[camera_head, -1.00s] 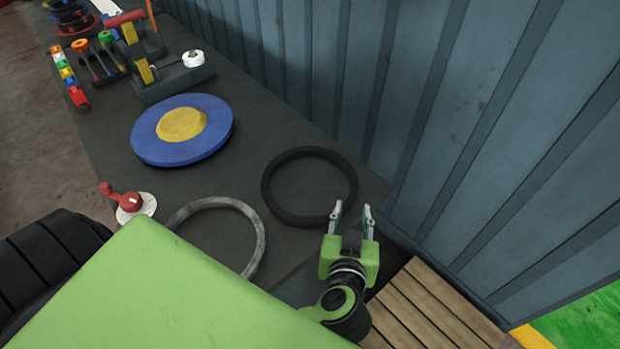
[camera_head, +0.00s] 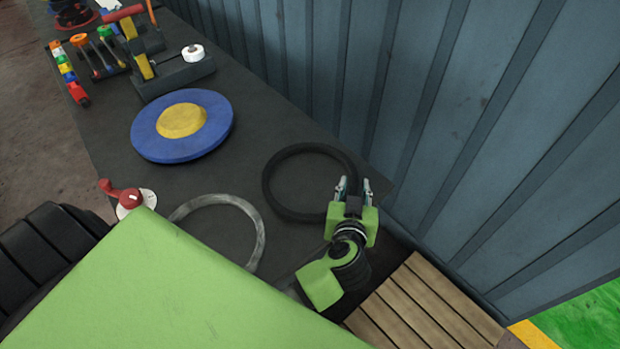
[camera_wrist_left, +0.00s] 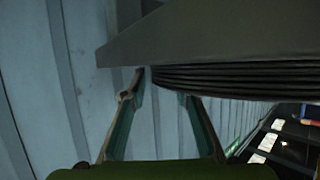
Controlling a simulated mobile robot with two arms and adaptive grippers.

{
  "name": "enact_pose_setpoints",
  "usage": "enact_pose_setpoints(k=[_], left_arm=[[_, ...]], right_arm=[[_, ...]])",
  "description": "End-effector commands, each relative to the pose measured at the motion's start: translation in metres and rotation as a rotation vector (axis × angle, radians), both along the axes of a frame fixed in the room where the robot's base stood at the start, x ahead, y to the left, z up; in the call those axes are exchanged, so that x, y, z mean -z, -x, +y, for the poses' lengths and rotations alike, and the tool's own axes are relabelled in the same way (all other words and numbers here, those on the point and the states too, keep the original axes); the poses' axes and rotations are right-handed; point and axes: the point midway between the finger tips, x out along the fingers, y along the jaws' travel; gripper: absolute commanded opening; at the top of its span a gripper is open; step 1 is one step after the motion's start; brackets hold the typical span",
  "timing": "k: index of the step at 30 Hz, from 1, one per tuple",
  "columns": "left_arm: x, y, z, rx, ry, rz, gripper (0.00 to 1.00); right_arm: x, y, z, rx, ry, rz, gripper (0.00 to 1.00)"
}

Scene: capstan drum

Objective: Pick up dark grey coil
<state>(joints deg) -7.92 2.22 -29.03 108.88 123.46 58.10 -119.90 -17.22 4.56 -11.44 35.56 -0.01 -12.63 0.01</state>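The dark grey coil (camera_head: 272,196) lies flat on the dark table, near its right edge by the wall. In the left wrist view the coil (camera_wrist_left: 235,82) shows as stacked dark strands against the table. My left gripper (camera_head: 354,187) is at the coil's near right side, with its two fingers apart. In the left wrist view the open fingers (camera_wrist_left: 163,88) reach up to the coil's end, one to its left and one overlapping its edge. I cannot tell whether they touch it. My right gripper is not in view.
A lighter grey ring (camera_head: 257,232) lies left of the coil. A blue disc with a yellow centre (camera_head: 215,122) lies farther back. A red handle on a white base (camera_head: 130,199) is at left. The corrugated wall (camera_head: 440,120) stands close at right, with wooden slats (camera_head: 425,305) below.

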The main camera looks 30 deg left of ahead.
Motion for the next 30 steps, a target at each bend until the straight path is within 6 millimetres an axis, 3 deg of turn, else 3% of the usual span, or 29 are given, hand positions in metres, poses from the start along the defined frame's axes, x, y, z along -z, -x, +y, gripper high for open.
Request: enact_pose_setpoints(k=[1,3,19,23,30], left_arm=[[0.0,0.0,0.0,0.0,0.0,0.0,0.11],[0.0,0.0,0.0,0.0,0.0,0.0,0.0],[-0.004,0.0,0.0,0.0,-0.003,-0.001,0.0],[-0.02,0.0,0.0,0.0,-0.003,-0.004,0.0],[-0.066,-0.001,0.0,0.001,-0.003,-0.011,0.0]], right_arm=[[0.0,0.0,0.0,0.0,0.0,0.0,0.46],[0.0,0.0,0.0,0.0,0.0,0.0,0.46],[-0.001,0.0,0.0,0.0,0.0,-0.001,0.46],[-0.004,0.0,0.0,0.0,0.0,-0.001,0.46],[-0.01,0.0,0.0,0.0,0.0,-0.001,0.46]])
